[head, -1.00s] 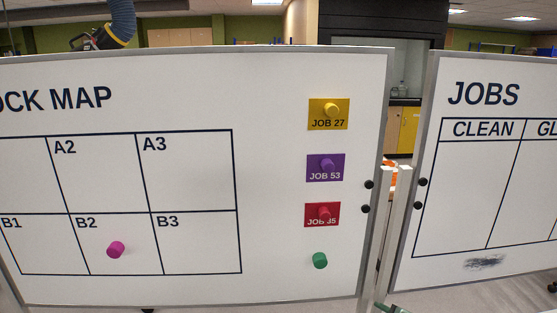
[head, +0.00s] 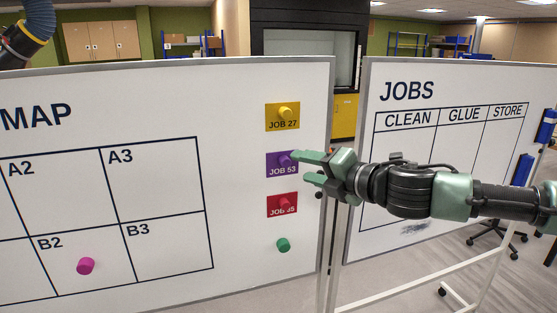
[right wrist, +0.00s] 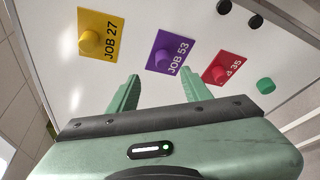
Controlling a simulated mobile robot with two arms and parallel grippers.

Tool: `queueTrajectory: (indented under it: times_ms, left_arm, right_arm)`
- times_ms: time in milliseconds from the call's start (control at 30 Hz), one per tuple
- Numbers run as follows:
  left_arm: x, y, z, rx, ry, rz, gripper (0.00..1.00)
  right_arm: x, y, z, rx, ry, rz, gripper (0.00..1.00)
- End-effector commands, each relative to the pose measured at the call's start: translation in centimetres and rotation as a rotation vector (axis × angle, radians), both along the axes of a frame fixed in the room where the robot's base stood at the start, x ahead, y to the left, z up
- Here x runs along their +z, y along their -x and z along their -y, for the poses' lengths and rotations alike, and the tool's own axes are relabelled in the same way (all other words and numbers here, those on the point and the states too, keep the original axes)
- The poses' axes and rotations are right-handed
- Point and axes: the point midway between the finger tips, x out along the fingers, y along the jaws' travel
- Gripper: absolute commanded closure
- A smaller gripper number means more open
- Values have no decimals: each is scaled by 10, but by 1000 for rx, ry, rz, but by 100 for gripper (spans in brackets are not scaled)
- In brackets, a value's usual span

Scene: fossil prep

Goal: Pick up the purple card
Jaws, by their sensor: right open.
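The purple card (head: 279,166), marked JOB 53, is on the left whiteboard with a purple round magnet (head: 286,158) on it. It sits between the yellow card (head: 282,117) above and the red card (head: 282,205) below. My right gripper (head: 298,167) is open and empty, its fingers pointing left at the purple card; one fingertip overlaps the card's right edge in the head view. In the right wrist view the purple card (right wrist: 179,47) lies ahead, between and beyond the two fingers (right wrist: 154,95). I cannot tell whether they touch it. My left gripper is not in view.
A green magnet (head: 283,245) is below the red card, and a pink magnet (head: 86,266) is in square B2. The JOBS whiteboard (head: 452,160) stands at the right, behind my right arm.

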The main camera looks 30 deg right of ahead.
Motion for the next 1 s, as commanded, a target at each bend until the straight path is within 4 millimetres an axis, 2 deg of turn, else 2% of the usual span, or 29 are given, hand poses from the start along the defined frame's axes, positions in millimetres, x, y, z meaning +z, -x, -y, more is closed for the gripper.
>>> queueTrajectory:
  times_ms: [33,333,600,800,1000]
  left_arm:
    - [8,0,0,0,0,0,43]
    - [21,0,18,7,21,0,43]
    - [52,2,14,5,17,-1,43]
    - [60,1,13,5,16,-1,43]
    - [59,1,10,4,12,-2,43]
  right_arm:
    - [2,-5,-1,2,-7,-1,51]
    - [-1,-20,-1,-4,-7,-1,51]
    - [-6,-49,-3,-5,-12,-1,51]
    - [-12,-64,-4,-4,-6,-2,51]
    - [-15,-65,-4,-4,-3,-2,51]
